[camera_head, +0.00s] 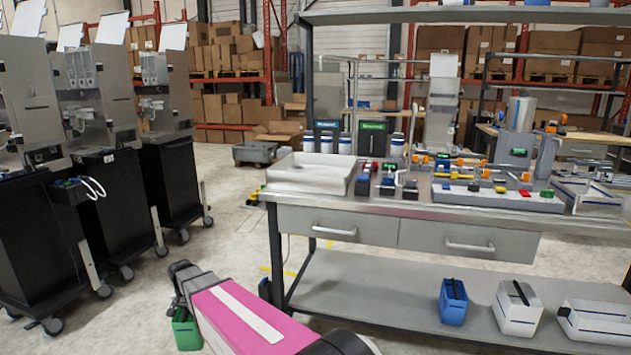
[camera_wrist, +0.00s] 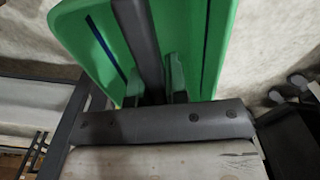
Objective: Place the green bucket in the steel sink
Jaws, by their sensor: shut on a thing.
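The green bucket (camera_head: 187,333) hangs low over the floor at the lower left of the head view, at the far end of my pink arm. In the wrist view the green bucket (camera_wrist: 215,45) fills the upper middle, with a dark handle bar across it. My gripper (camera_wrist: 155,85) is shut on that handle; the exact grip is partly hidden. A pale shallow basin (camera_head: 310,172), which may be the steel sink, sits on the left end of the workbench, above and to the right of the bucket.
The metal workbench (camera_head: 430,205) carries several small coloured parts and bottles. Its lower shelf (camera_head: 380,300) holds a blue bucket (camera_head: 453,303) and white containers (camera_head: 518,308). Black wheeled dispenser stands (camera_head: 110,200) line the left. The floor between them and the bench is open.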

